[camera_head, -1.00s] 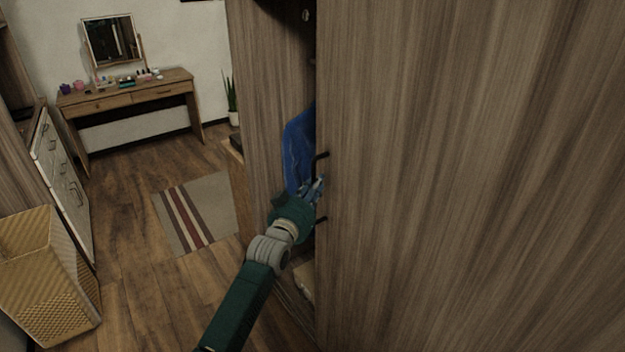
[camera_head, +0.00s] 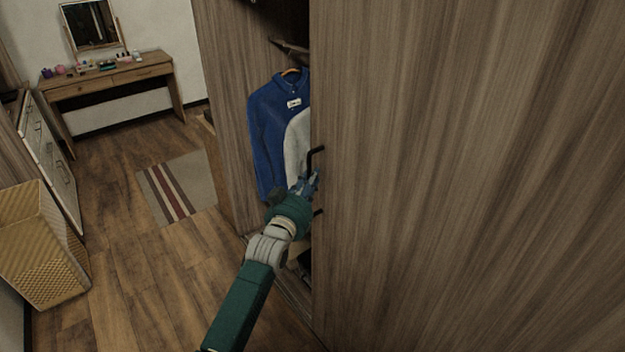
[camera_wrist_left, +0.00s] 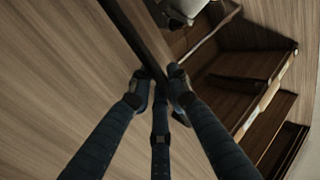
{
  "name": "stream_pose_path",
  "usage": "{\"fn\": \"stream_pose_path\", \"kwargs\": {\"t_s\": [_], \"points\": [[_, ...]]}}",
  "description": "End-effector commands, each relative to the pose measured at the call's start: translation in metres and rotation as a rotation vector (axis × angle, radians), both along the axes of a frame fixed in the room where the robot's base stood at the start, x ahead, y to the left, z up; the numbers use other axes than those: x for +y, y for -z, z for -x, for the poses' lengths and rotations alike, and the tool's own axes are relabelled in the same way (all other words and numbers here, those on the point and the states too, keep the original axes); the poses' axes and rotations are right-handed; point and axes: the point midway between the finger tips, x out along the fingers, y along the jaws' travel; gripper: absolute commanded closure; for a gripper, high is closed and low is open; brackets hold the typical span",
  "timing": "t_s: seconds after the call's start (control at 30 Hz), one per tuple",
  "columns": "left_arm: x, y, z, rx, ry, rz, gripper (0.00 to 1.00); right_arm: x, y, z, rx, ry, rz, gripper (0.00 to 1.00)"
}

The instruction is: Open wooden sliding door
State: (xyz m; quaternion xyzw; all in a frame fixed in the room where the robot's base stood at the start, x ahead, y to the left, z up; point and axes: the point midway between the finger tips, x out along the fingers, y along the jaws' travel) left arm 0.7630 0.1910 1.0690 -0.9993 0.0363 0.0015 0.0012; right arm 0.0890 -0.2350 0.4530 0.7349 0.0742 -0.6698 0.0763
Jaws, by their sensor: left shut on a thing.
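My right gripper is not in view.
Inside the wardrobe hang a blue shirt (camera_head: 268,130) and a pale garment (camera_head: 297,145). A wicker basket (camera_head: 42,250) stands at the lower left. A striped rug (camera_head: 178,188) lies on the floor, and a dressing table (camera_head: 108,85) stands at the back.

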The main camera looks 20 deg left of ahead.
Motion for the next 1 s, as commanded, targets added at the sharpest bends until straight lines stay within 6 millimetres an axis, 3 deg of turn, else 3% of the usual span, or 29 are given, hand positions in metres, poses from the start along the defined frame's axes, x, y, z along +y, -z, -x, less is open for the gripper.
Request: {"fn": "stream_pose_path", "kwargs": {"t_s": [0.37, 0.4, 0.5, 0.83, 1.0], "points": [[0.001, -0.003, 0.000, -0.008, -0.001, 0.000, 1.00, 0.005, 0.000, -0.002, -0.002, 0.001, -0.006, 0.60], [0.001, -0.003, 0.000, -0.008, -0.001, 0.000, 0.79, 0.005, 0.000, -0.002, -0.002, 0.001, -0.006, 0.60], [0.000, -0.003, 0.000, -0.007, -0.001, 0.000, 0.65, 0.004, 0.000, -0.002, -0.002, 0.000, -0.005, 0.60], [0.000, -0.001, 0.003, -0.004, 0.001, 0.000, 0.65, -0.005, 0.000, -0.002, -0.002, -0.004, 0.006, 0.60], [0.002, 0.000, 0.025, -0.004, 0.000, 0.000, 0.65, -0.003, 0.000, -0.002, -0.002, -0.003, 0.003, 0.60]]}}
